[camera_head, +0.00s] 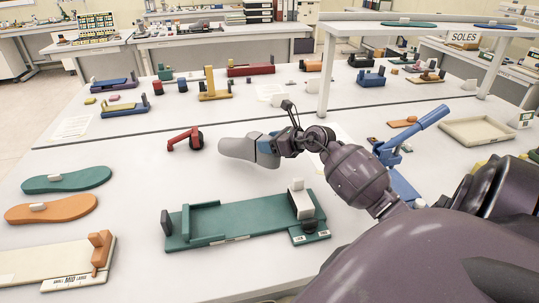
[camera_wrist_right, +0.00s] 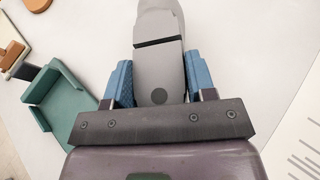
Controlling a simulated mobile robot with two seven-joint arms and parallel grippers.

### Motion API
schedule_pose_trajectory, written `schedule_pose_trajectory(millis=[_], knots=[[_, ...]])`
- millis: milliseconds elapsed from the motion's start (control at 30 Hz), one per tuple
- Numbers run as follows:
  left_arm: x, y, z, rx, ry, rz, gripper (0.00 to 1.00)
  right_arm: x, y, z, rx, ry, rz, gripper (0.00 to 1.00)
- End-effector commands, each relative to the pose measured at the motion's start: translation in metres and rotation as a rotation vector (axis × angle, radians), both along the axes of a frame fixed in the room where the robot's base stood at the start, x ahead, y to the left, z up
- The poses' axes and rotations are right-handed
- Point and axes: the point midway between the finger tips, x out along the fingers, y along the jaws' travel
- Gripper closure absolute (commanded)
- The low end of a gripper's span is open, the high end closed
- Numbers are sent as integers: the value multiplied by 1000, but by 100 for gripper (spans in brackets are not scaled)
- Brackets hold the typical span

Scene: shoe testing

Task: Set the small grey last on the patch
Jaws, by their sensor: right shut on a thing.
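The small grey last (camera_head: 240,149) is held over the table behind the green fixture; how high it is above the top I cannot tell. My right gripper (camera_head: 263,150) is shut on its heel end, its blue fingers on either side. In the right wrist view, the last (camera_wrist_right: 160,22) points away between the blue fingers of the right gripper (camera_wrist_right: 159,75), with a dark slit across its top. I cannot make out a distinct patch on the table. My left gripper is not in view.
A green fixture (camera_head: 236,223) stands in front of the last. A red tool (camera_head: 184,140) lies to its left. Green (camera_head: 68,179) and orange (camera_head: 50,209) soles lie at the left. A blue lever press (camera_head: 405,140) stands right of my arm. The white tabletop around the last is mostly clear.

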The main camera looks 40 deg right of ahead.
Motion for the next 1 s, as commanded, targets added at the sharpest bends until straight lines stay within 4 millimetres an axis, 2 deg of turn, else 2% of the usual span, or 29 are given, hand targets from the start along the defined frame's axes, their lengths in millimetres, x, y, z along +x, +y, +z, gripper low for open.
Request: schedule_pose_trajectory(millis=[133, 400, 867, 900, 1000], knots=[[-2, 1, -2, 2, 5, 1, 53, 0, 0, -8, 1, -2, 0, 83], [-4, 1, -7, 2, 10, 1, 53, 0, 0, -42, 2, -2, -1, 83], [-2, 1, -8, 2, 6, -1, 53, 0, 0, -49, -2, -3, 0, 83], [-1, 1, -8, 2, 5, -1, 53, 0, 0, -50, -1, 0, -1, 48], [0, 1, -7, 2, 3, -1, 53, 0, 0, -49, -1, -1, -1, 33]])
